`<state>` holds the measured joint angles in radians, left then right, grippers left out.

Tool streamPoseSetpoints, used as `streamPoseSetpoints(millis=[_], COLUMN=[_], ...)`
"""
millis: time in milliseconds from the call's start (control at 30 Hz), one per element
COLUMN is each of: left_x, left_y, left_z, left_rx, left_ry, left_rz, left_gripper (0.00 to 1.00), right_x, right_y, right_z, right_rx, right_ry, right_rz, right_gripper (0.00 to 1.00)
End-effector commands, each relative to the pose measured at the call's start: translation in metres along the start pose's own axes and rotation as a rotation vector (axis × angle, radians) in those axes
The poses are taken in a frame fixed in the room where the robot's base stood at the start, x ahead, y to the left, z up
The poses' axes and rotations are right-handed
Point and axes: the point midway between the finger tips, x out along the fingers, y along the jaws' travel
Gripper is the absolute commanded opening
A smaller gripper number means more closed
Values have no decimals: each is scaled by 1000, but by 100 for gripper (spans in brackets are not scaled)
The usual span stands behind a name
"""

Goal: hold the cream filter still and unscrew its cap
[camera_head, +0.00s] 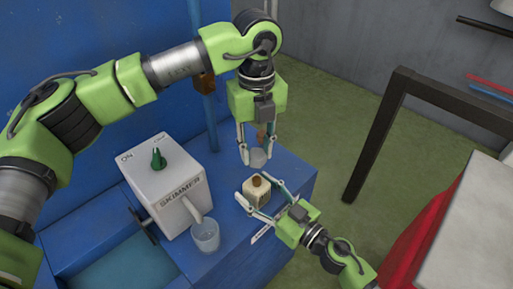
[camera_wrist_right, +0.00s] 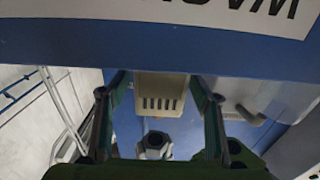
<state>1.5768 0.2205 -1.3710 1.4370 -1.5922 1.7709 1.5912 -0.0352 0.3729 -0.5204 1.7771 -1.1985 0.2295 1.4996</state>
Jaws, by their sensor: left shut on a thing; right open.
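The cream filter (camera_head: 257,197) stands upright on the blue surface, with a brown cap (camera_head: 257,181) on its top. My right gripper (camera_head: 252,185) is open, reaching in from the lower right with a finger on each side of the filter. Whether either finger touches it I cannot tell. In the right wrist view the filter (camera_wrist_right: 160,92) shows a slotted cream face between the fingers. My left gripper (camera_head: 257,153) points down just above and behind the filter. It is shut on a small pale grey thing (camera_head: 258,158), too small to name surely.
A white skimmer box (camera_head: 165,185) with a green knob (camera_head: 158,158) stands to the left. A clear cup (camera_head: 205,236) is under its spout. A blue pipe (camera_head: 200,110) rises behind. A dark frame (camera_head: 375,140) and grey table (camera_head: 475,215) stand to the right.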

Motion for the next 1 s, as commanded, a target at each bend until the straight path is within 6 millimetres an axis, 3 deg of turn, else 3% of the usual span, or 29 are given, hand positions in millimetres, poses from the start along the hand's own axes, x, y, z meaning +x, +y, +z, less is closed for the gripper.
streamPoseSetpoints(millis=[267, 700, 1000], left_x=[0, 0, 0], left_y=[0, 0, 0], left_z=[0, 0, 0], left_rx=[0, 0, 0], left_ry=[0, 0, 0], left_rz=[0, 0, 0], left_gripper=[1, 1, 1], right_x=[-18, -100, -120], right_y=[0, 0, 0], right_z=[2, 2, 0], right_rx=[2, 2, 0], right_ry=[-3, -3, -1], right_rz=[1, 1, -1], right_gripper=[58, 58, 58])
